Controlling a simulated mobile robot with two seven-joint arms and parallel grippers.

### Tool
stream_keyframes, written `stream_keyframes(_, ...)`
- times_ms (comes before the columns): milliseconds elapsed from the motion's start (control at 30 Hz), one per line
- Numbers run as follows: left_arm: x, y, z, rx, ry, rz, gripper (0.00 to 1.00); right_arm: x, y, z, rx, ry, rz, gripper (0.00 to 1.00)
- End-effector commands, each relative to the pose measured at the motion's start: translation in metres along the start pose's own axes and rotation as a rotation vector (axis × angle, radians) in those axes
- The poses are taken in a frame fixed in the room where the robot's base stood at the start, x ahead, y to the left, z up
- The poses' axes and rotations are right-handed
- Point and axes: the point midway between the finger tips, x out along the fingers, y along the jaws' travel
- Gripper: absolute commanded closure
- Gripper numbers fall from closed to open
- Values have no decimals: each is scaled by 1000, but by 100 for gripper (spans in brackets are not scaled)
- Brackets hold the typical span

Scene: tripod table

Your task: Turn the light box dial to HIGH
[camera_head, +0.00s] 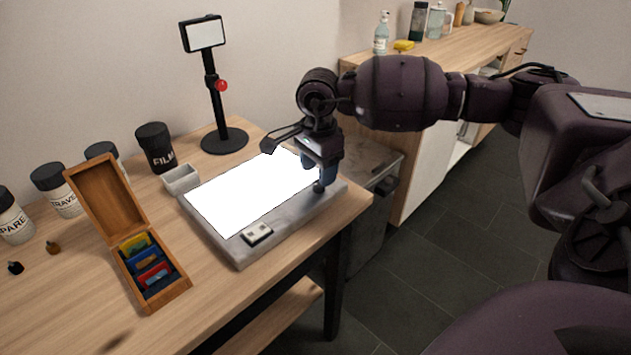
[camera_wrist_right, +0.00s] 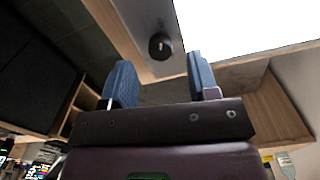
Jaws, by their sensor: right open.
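The light box (camera_head: 221,239) lies on the wooden table with its white panel lit. Its dark round dial (camera_head: 319,187) is at the right end of the grey frame. In the right wrist view the dial (camera_wrist_right: 160,46) is a black knob with a small pale mark, just beyond the gap between the fingers. Its setting is too small to read. My right gripper (camera_head: 321,176) is open over that corner of the box, and its blue-padded fingers (camera_wrist_right: 161,80) are apart with nothing between them. I cannot tell if they touch the dial. My left gripper is out of view.
A small pale switch block (camera_head: 257,234) sits on the box's front edge. A black stand (camera_head: 225,139), a small white tray (camera_head: 181,179) and an open wooden case (camera_head: 160,293) are close by. Labelled jars (camera_head: 57,190) stand at left. A sideboard (camera_head: 440,65) is behind.

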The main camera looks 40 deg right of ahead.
Motion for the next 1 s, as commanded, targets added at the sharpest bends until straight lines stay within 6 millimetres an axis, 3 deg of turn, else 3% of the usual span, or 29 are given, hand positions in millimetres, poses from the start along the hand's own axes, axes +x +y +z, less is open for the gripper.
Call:
stream_keyframes(33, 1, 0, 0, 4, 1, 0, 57, 11, 1, 0, 1, 0, 6, 45)
stream_keyframes(200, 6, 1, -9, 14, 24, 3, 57, 28, 0, 0, 1, 0, 2, 45)
stream_keyframes(667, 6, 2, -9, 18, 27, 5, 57, 34, 0, 0, 1, -1, -3, 47)
stream_keyframes(900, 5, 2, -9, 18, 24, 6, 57, 34, 0, 0, 1, -1, -2, 84)
stream_keyframes(1000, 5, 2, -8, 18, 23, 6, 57, 34, 0, 0, 1, -1, -2, 95)
